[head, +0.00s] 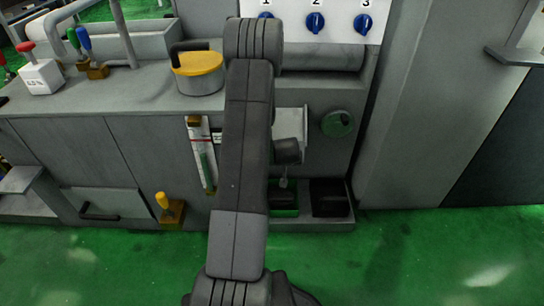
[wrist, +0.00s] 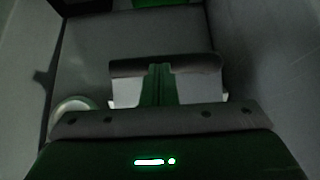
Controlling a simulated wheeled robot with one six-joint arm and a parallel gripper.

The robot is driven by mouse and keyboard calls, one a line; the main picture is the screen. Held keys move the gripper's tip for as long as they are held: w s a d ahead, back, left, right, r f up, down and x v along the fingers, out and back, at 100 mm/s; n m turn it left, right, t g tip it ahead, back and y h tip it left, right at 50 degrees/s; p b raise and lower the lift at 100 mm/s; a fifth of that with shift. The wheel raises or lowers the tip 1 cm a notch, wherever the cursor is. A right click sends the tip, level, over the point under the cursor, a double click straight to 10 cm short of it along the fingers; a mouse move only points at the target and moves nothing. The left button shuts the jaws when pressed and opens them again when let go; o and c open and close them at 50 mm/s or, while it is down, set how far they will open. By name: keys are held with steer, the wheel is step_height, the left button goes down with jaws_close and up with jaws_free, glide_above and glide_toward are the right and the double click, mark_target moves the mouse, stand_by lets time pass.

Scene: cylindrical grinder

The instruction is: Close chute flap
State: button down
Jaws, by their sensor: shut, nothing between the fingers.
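A pale panel (head: 292,122), which looks like the chute flap, stands behind my gripper. In the wrist view, a grey bar (wrist: 190,64) with pale parts beside it lies at my fingertips; it may be the flap's edge. I cannot tell whether the fingers touch it, or how far the flap is open.
A green round knob (head: 338,124) is right of the panel. A black bin (head: 330,198) and a green bin (head: 284,208) stand below. A yellow-handled lever (head: 163,201) and a gauge strip (head: 202,155) are left. Green floor is clear at right.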

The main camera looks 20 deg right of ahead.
steer(key=shift+w+d+f+b, duration=0.2)
steer(key=shift+f+b, duration=0.45)
steer(key=shift+f, duration=0.25)
steer(key=shift+w+d+f+b, duration=0.1)
steer(key=shift+w+f+b, duration=0.1)
steer(key=shift+f+b, duration=0.55)
steer(key=shift+f, duration=0.15)
